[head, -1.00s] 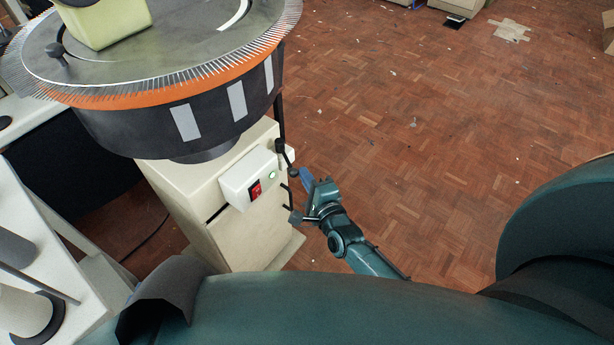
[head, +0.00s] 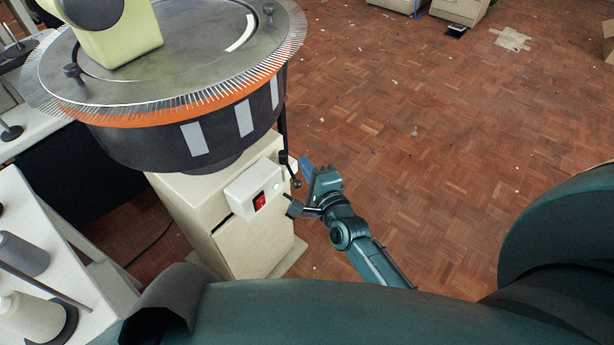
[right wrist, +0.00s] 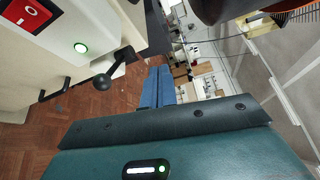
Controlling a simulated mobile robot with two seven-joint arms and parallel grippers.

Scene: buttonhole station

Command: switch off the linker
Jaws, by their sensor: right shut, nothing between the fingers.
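The linker is a round machine with a ring of needles above an orange band (head: 215,97), on a cream pedestal (head: 254,240). A white switch box (head: 240,196) on the pedestal carries a red rocker switch (head: 260,201) and a lit green lamp (head: 276,185). The right wrist view also shows the red switch (right wrist: 30,13) and the glowing green lamp (right wrist: 81,48) at upper left. My right gripper (head: 307,168) is shut and empty, just right of the box and apart from the switch. Its blue fingers (right wrist: 157,88) point away in the wrist view. My left gripper is not in view.
A black lever with a ball knob (head: 296,183) stands between the box and my right gripper; the knob also shows in the wrist view (right wrist: 101,82). Thread cones (head: 30,318) stand on a white table at left. The parquet floor (head: 430,130) at right is mostly open.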

